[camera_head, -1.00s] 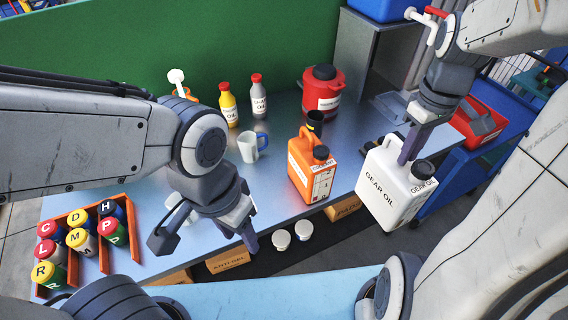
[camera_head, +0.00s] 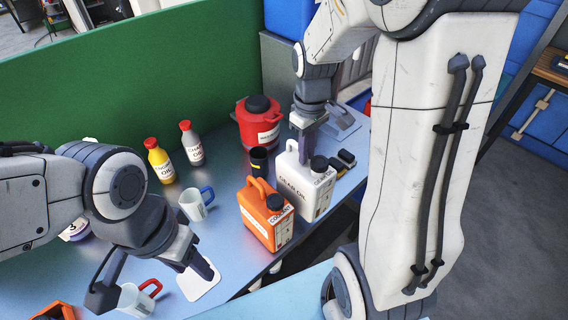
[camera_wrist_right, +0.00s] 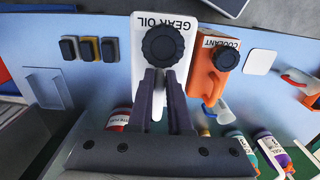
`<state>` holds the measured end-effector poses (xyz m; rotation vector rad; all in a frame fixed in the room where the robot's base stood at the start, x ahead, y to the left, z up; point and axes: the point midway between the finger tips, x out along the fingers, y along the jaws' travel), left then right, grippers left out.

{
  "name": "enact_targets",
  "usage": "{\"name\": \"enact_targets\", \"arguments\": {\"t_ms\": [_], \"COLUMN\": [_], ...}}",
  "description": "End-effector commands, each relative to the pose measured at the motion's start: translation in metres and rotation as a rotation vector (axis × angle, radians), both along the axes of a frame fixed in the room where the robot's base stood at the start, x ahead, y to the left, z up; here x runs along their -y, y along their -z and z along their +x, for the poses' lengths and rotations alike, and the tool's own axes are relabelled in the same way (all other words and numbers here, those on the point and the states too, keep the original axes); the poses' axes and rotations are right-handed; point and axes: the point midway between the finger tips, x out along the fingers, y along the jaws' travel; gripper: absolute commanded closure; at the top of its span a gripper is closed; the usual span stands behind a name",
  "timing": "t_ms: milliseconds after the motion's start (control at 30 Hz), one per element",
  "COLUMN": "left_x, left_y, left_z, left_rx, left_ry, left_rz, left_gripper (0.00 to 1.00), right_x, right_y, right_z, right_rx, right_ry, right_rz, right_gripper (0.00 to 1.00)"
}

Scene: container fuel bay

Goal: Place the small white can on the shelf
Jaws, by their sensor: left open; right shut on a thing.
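The small white can labelled GEAR OIL (camera_head: 292,190) has a black cap and is upright at the right part of the table, close beside the orange coolant can (camera_head: 262,222). My right gripper (camera_head: 306,146) is shut on its top handle; the white can (camera_wrist_right: 142,62) also shows between and beyond the fingers in the right wrist view. I cannot tell whether its base touches the table. My left gripper (camera_head: 157,276) is open and empty above the left front of the table, near a white pad (camera_head: 198,284). A grey metal cabinet (camera_head: 276,62) stands behind the table; its interior is hidden.
A red canister (camera_head: 258,128), a black cup (camera_head: 258,160), a white mug with a blue handle (camera_head: 194,206), a yellow bottle (camera_head: 159,162) and a grey bottle (camera_head: 192,145) stand on the table. A mug with a red handle (camera_head: 136,300) is near my left gripper.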

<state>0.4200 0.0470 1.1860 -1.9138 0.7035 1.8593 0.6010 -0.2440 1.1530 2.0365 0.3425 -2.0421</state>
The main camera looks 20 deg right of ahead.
Motion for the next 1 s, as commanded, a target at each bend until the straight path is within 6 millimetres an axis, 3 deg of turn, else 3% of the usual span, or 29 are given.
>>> {"name": "enact_targets", "arguments": {"t_ms": [100, 300, 467, 733, 1000], "left_x": [0.000, 0.000, 0.000, 0.000, 0.000], "left_y": [-0.011, -0.017, -0.020, -0.031, -0.030], "left_z": [0.000, 0.000, 0.000, 0.000, 0.000], "left_rx": [0.000, 0.000, 0.000, 0.000, 0.000], "left_ry": [0.001, 0.003, 0.003, 0.005, 0.005], "left_rz": [0.000, 0.000, 0.000, 0.000, 0.000], "left_gripper": [0.50, 0.50, 0.50, 0.50, 0.50], "right_x": [-0.015, -0.027, -0.030, -0.030, -0.029], "right_y": [0.011, 0.026, 0.033, 0.065, 0.069], "right_z": [0.018, 0.037, 0.039, 0.039, 0.039], "right_rx": [-0.002, 0.001, -0.001, 0.000, 0.003], "right_ry": [-0.004, 0.001, 0.004, 0.004, 0.004], "right_rz": [0.000, -0.001, 0.000, 0.000, 0.000], "right_gripper": [1.00, 1.00, 1.00, 1.00, 1.00]}}
